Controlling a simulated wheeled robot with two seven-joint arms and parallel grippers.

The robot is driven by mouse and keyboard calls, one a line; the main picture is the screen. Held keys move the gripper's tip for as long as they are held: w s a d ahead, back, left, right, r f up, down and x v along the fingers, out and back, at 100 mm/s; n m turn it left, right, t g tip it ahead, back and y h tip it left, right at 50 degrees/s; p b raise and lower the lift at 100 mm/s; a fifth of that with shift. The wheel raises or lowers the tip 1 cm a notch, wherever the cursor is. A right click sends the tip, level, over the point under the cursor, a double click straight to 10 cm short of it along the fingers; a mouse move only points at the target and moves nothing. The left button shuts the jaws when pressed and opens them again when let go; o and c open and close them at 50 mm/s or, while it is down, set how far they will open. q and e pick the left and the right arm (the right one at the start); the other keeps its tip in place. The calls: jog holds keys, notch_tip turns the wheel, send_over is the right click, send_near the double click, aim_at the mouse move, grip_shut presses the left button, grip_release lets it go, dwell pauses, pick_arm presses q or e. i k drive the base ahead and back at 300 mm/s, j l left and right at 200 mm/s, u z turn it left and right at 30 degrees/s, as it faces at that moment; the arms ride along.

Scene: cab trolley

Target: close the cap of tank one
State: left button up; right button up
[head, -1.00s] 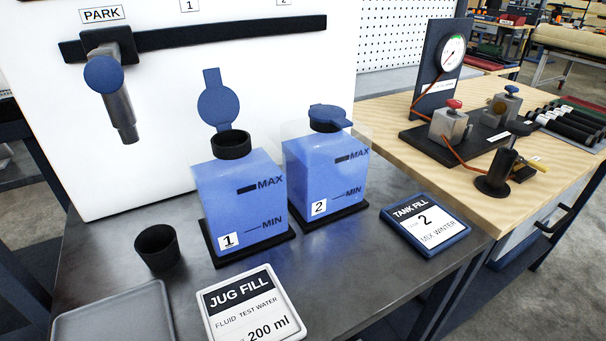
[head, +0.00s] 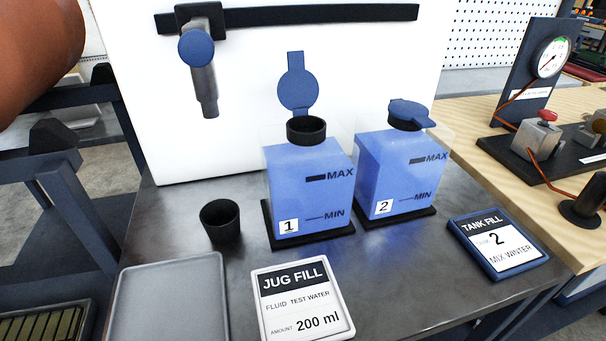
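Tank one (head: 300,190) is a clear box of blue fluid labelled 1, standing on a black base. Its blue round cap (head: 298,90) is open and stands upright behind the black neck (head: 306,130), whose mouth is uncovered. Tank two (head: 390,185), labelled 2, stands to its right. Its blue cap (head: 409,110) lies over its neck, slightly tilted. Neither of my grippers is in view, so nothing of mine is seen near the caps.
A black cup (head: 221,221) stands left of tank one. A grey tray (head: 170,295), a jug fill card (head: 300,300) and a tank fill card (head: 497,243) lie in front. A tap with a blue knob (head: 196,49) hangs on a rail above. A wooden bench with a gauge (head: 552,57) is at right.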

aim_at(298, 90)
jog(key=l+u, duration=0.3)
jog(key=k+l+u, duration=0.1)
jog(key=l+u, duration=0.25)
jog(key=l, duration=0.15)
jog(key=k+l+u, duration=0.1)
jog(key=l+u, duration=0.2)
jog(key=k+l+u, duration=0.15)
jog(key=l+u, duration=0.15)
jog(key=l, duration=0.15)
jog(key=k+l+u, duration=0.2)
jog(key=l+u, duration=0.15)
